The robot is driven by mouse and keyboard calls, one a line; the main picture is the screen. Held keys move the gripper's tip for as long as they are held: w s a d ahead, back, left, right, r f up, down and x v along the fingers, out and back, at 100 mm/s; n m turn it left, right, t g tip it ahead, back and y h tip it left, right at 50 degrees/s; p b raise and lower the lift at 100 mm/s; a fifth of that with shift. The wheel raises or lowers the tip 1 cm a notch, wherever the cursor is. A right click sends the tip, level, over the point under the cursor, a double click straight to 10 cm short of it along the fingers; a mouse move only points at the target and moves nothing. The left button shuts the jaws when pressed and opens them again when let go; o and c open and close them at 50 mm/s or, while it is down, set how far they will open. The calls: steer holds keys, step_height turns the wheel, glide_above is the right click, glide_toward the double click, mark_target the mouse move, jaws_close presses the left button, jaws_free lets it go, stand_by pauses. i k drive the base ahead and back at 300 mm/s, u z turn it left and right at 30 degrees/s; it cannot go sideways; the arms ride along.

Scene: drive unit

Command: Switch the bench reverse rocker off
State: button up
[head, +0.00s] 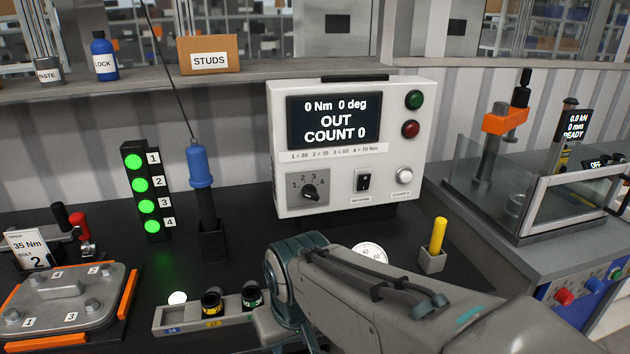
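The bench reverse rocker (363,181) is a small black switch low on the front of a white control box (433,130), above a label that seems to read REVERSE. A pale mark shows on the rocker, but it is too small to tell which side is pressed. The box's black display (334,121) reads 0 Nm, 0 deg, OUT, COUNT 0. My arm reaches in from the lower right, with its wrist joint in front of and below the box. My gripper is not in view. Nothing covers the rocker.
A rotary knob (309,190) and a white round button (404,175) flank the rocker. A blue-handled tool (200,168) stands left of the box. A yellow-handled item (438,235) stands at right. A socket tray (170,318) lies in front, partly behind my arm.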

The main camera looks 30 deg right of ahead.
mark_target(364, 180)
steer(key=k, duration=0.2)
steer(key=z, duration=0.9)
steer(key=i, duration=0.5)
steer(key=z, duration=0.05)
